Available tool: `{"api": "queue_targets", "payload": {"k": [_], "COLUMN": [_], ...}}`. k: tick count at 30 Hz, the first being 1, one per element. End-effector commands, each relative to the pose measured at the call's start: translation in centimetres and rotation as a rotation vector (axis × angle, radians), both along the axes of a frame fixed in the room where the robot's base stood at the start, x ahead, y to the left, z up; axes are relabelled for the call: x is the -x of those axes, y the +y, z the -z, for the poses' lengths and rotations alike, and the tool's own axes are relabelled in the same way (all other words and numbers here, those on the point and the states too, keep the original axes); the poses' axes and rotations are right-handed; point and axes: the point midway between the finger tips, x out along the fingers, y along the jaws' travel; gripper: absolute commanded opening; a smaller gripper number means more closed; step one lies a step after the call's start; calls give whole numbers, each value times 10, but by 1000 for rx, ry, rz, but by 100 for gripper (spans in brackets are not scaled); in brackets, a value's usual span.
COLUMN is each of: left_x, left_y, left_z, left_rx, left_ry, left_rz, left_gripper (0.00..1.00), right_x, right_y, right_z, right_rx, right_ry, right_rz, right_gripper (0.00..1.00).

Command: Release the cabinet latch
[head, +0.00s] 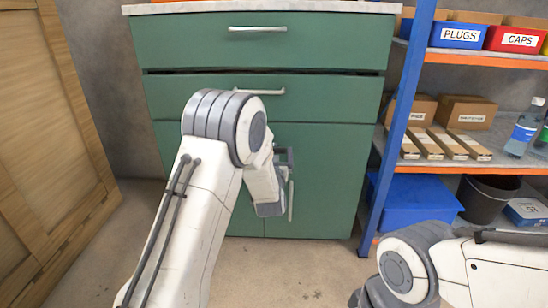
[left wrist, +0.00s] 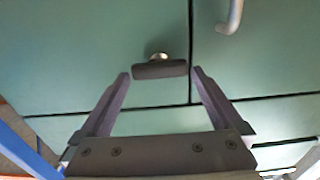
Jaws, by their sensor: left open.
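The green cabinet (head: 330,150) has two wide drawers above a pair of doors. In the left wrist view, the latch (left wrist: 160,70) is a short dark bar on a silvery stem, beside the seam between the doors. My left gripper (left wrist: 161,75) is open, with its two fingertips on either side of the bar; I cannot tell whether they touch it. In the head view my left gripper (head: 286,160) is in front of the doors, partly hidden by my own arm, and the latch cannot be made out there. My right gripper is out of view.
A silver door handle (head: 291,200) hangs just below the left gripper and shows in the wrist view (left wrist: 232,16). A blue-framed shelf (head: 403,110) with boxes and bottles stands right. A wooden panel (head: 45,130) stands left. The floor in front is clear.

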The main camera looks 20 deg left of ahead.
Motion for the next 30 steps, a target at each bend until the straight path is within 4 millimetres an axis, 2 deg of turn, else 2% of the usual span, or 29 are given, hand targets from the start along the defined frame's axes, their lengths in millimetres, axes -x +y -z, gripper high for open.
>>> {"api": "queue_targets", "payload": {"k": [5, 9, 15, 21, 30], "left_x": [26, 54, 86, 98, 98], "left_y": [-7, -14, -22, -24, -24], "left_z": [-4, -4, -2, -1, 0], "left_rx": [-2, -2, -1, -2, 1], "left_ry": [5, 6, 3, 0, 3], "left_rz": [3, 2, 2, 1, 1], "left_gripper": [100, 100, 100, 100, 100], "right_x": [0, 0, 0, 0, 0], "right_y": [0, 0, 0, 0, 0], "right_z": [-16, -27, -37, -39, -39], "right_rx": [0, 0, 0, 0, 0], "right_ry": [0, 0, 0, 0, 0], "right_rz": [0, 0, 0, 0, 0], "right_gripper": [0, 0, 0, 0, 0]}}
